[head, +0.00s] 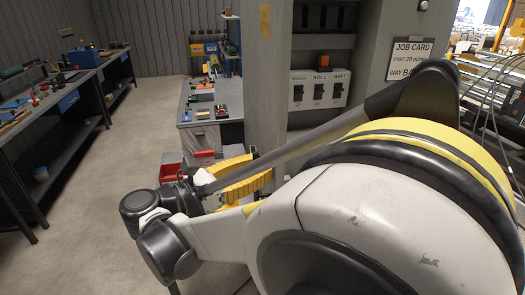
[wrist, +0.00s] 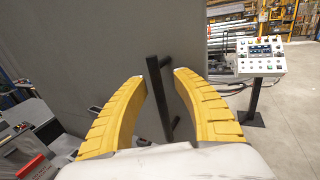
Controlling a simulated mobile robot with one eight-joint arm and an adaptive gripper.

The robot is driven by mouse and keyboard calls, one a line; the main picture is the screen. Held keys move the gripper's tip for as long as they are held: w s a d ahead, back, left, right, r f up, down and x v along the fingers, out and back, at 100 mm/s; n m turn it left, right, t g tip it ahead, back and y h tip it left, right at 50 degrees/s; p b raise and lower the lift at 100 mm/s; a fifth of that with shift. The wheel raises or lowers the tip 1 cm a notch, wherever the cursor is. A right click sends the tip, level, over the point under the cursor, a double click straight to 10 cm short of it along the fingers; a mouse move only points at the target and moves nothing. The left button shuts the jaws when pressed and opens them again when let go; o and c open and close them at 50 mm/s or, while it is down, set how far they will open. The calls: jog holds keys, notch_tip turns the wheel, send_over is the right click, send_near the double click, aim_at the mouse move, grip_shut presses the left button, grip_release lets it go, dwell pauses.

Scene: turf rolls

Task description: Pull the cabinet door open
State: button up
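A large plain grey panel (wrist: 110,50), which looks like the cabinet door, fills the left and middle of the wrist view. A black upright bar handle (wrist: 158,95) is on it near its right edge. My gripper (wrist: 160,76) is open, with its two yellow fingers on either side of the handle in the picture. Gaps show between the handle and both fingers, and I cannot tell how deep the handle sits between them. In the head view my gripper (head: 262,168) is low beside the grey cabinet (head: 265,80); my arm hides part of the cabinet, and the handle is not visible there.
A switch panel (head: 320,90) and a job card (head: 411,61) are on the grey structure at right. A workbench (head: 210,128) stands behind my gripper, and another bench (head: 60,95) at left. A control console (wrist: 262,62) stands right of the panel. Open floor (head: 130,170) lies at left.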

jog(key=v, duration=1.2)
jog(key=shift+s, duration=0.1)
